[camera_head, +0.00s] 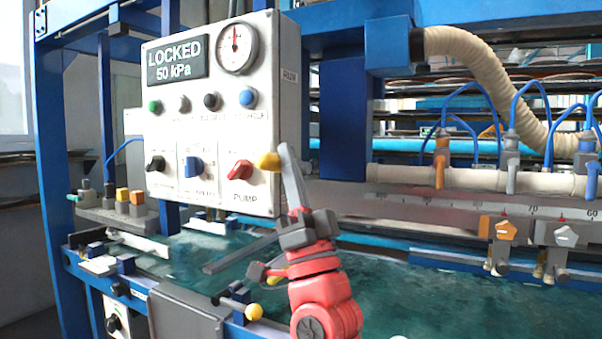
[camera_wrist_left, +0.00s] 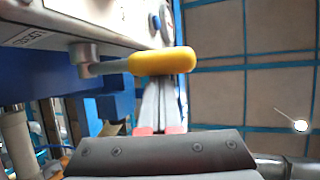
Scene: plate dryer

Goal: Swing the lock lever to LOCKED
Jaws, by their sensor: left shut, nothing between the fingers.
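The lock lever has a yellow rounded handle (camera_head: 268,161) at the lower right of the white control box (camera_head: 222,110). In the left wrist view the yellow handle (camera_wrist_left: 162,61) lies sideways, on a grey pivot (camera_wrist_left: 86,58) at the box. The display (camera_head: 177,60) on the box reads LOCKED, 50 kPa. My left gripper (camera_head: 285,150) is shut and empty, its fingers pointing up with the tips right beside the handle. In the left wrist view the fingertips (camera_wrist_left: 161,84) are partly behind the handle; I cannot tell whether they touch. My right gripper is not in view.
A red pump knob (camera_head: 240,170) and a blue knob (camera_head: 193,167) sit close left of the lever. Another yellow-ended lever (camera_head: 254,311) stands low in front. A pipe with hoses and clamps (camera_head: 500,175) runs along the right. A greenish plate surface (camera_head: 440,285) lies below.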

